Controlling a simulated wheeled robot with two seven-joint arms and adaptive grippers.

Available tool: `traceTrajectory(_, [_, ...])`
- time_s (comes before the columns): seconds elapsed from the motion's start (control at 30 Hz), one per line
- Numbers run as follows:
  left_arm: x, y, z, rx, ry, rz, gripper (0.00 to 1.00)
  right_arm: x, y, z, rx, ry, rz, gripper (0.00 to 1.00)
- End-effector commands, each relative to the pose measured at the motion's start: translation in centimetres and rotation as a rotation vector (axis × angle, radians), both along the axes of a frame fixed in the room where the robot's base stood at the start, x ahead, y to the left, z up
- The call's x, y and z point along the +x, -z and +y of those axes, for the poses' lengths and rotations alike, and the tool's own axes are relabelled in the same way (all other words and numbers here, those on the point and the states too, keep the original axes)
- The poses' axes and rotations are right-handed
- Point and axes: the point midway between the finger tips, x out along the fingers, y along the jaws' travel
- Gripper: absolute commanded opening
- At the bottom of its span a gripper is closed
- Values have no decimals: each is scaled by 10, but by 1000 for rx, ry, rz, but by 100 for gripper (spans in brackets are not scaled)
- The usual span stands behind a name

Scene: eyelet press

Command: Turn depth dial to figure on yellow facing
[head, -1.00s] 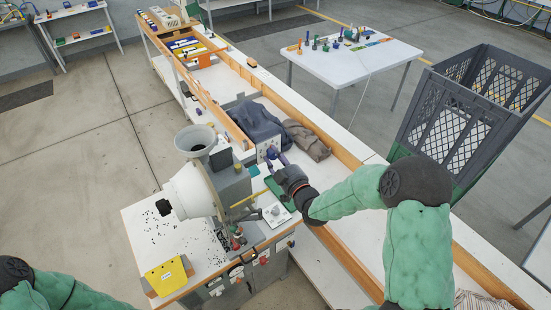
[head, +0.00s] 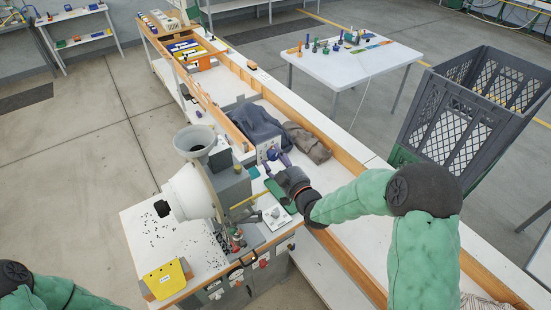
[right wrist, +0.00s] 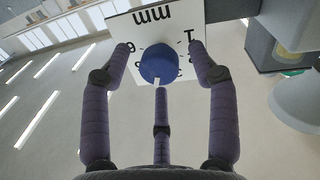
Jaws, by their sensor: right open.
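The depth dial (right wrist: 158,64) is a round blue knob on a white plate (right wrist: 152,18) marked "mm" with figures around it. Its white pointer points toward the bottom of the right wrist view. A 6 shows at the left and a 1 at the right; the lower figures are partly hidden. My right gripper (right wrist: 161,62) is open, its purple fingers spread around the dial; contact cannot be told. In the head view this gripper (head: 276,160) is at the press's far right side. The yellow facing (head: 166,278) lies at the bench's front corner; its small white label is unreadable.
The grey press (head: 232,183) with its white drum and funnel stands left of my right gripper. Dark and brown cloths (head: 256,127) lie behind it. A large grey crate (head: 455,125) stands at the right. A white table (head: 350,62) holds small parts.

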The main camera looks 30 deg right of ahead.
Motion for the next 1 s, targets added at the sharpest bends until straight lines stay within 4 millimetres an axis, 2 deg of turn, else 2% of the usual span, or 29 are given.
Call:
traceTrajectory(0.4, [0, 0, 0, 0, 0, 0, 40, -76, 0, 0, -1, 5, 2, 60])
traceTrajectory(0.53, [0, 0, 0, 0, 0, 0, 40, -96, 0, 1, 0, 3, 2, 60])
traceTrajectory(0.7, [0, 0, 0, 0, 0, 0, 40, -110, -1, 2, 0, 1, 0, 60])
traceTrajectory(1.0, [0, 0, 0, 0, 0, 0, 40, -114, -1, 3, 0, -1, -1, 60])
